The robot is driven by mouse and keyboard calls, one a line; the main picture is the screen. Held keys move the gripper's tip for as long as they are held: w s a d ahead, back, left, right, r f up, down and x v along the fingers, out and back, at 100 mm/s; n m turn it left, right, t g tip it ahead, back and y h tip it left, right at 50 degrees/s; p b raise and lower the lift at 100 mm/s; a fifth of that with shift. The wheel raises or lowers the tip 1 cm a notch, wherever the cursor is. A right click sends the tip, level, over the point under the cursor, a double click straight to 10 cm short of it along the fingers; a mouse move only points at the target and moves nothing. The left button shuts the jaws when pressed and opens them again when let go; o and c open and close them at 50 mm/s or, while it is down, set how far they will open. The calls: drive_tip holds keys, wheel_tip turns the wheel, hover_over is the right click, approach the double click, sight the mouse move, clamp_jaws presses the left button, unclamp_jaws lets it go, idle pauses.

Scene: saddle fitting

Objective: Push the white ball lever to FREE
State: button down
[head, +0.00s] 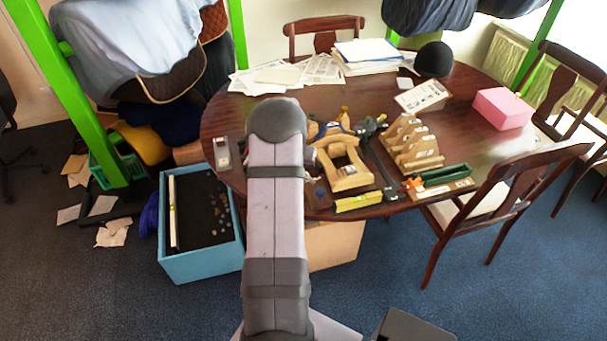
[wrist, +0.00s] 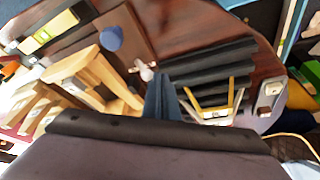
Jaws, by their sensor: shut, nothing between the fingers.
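The white ball lever (wrist: 147,74) shows in the wrist view as a small pale ball on a short stem. It stands at the near edge of a brown board (wrist: 127,35) that also carries a blue knob (wrist: 110,38). My gripper (wrist: 164,88) is shut and empty, its dark fingers just right of the ball and close to it. I cannot tell whether they touch. Any FREE marking is too small to read. In the head view my arm hides the gripper and the lever; part of the brown board (head: 318,194) shows right of the arm.
A wooden frame (head: 346,170) stands beside the board, with a yellow level (head: 358,202) at the table's front edge. Black ribbed pieces (wrist: 210,62) and a grey switch box (wrist: 268,97) are right of my gripper.

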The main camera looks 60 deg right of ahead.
sight(310, 179)
drive_tip(key=shift+f+b, duration=1.1)
drive_tip(key=shift+f, duration=0.15)
drive_tip(key=shift+s+d+p, duration=0.3)
drive_tip(key=shift+s+d, duration=0.2)
drive_tip(key=shift+s, duration=0.05)
idle(0.6)
drive_tip(key=shift+s+d, duration=0.25)
drive_tip(key=shift+d, duration=0.05)
drive_tip(key=shift+s+d+p, duration=0.3)
drive_tip(key=shift+s+d, duration=0.3)
drive_tip(key=shift+d, duration=0.05)
drive_tip(key=shift+a, duration=0.1)
drive_tip(key=shift+w+a, duration=0.35)
drive_tip(key=shift+w, duration=0.1)
drive_tip(key=shift+r, duration=0.15)
